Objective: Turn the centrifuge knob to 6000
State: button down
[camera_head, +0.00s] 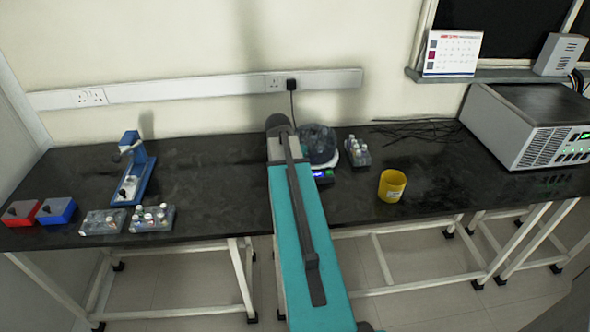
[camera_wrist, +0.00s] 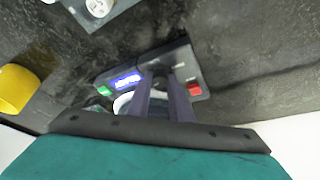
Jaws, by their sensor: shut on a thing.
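The centrifuge (camera_head: 320,148) stands at the back of the bench, partly hidden behind my teal arm. Its front panel (camera_wrist: 180,57) fills the middle of the wrist view. The panel has a lit blue display (camera_wrist: 125,80), a green button (camera_wrist: 103,91) and a red button (camera_wrist: 194,90). The display's digits are too small to read. My gripper (camera_wrist: 163,76) has its two dark fingers reaching down to the panel between the display and the red button. It is shut on the knob, which the fingers hide. The knob's setting cannot be seen. In the head view the gripper is hidden by the arm.
A yellow cup (camera_head: 392,186) and a tube rack (camera_head: 357,151) stand right of the centrifuge. Dark cables lie behind them. A large grey instrument (camera_head: 530,125) is at far right. Racks, a blue stand (camera_head: 142,172) and small boxes are at left.

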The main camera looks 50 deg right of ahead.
jog(key=shift+m+g, duration=0.4)
jog(key=shift+m, duration=0.4)
jog(key=c, duration=1.6)
grip_release()
jog(key=shift+r, duration=0.1)
jog(key=shift+b+v, duration=1.25)
jog(key=shift+v, duration=5.6)
jog(key=shift+w+a, duration=0.1)
jog(key=shift+w, duration=0.05)
